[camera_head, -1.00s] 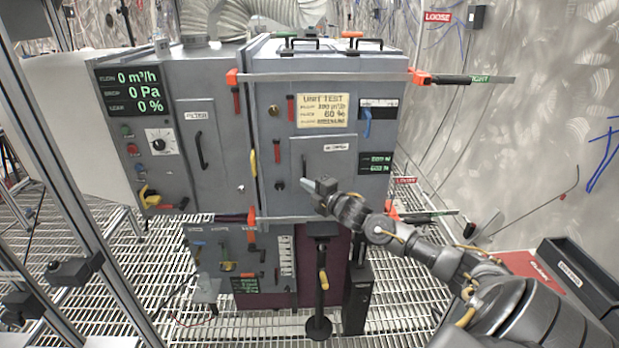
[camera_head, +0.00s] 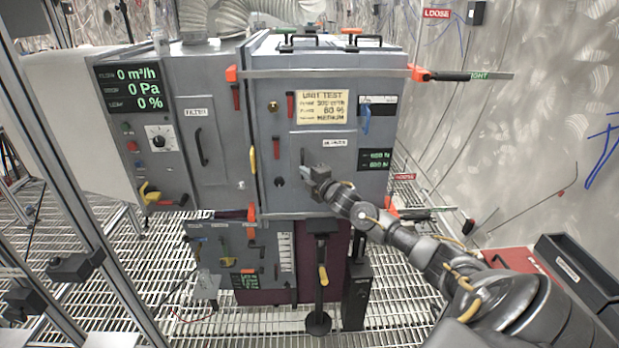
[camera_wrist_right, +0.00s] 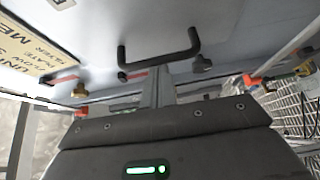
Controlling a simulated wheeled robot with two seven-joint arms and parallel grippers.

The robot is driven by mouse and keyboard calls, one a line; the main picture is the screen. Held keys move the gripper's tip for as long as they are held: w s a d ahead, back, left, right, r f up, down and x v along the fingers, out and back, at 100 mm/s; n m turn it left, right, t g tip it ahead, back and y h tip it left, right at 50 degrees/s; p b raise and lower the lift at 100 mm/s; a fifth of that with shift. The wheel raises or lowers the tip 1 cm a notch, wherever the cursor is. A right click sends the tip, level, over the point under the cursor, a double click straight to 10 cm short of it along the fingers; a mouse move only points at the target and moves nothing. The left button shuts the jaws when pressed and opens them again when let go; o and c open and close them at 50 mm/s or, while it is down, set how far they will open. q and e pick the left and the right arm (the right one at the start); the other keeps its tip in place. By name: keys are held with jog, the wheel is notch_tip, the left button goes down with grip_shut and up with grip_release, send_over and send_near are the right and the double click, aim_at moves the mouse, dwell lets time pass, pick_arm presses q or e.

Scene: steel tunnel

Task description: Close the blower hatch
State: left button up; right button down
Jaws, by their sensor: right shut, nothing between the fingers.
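The blower hatch (camera_head: 340,158) is the grey panel on the right half of the cabinet front, under its label. It looks about flush with the front, but I cannot tell if it is fully closed. Its black bar handle (camera_wrist_right: 160,52) shows whole in the right wrist view; in the head view it is partly hidden by my right gripper (camera_head: 312,173). The right gripper is shut and empty, its fingers (camera_wrist_right: 158,88) pointing at the panel close to the handle. I cannot tell whether they touch. My left gripper is in neither view.
A yellow test sign (camera_head: 322,107) is above the hatch. The filter door (camera_head: 208,140) is to its left. Orange-tipped clamp bars (camera_head: 425,75) stick out at the cabinet's right. A black post stand (camera_head: 319,300) stands below. A dark bin (camera_head: 580,275) is at the right.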

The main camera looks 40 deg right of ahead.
jog(key=shift+r, duration=0.15)
jog(key=s+a, duration=0.3)
jog(key=s, duration=0.9)
jog(key=shift+s+a, duration=0.3)
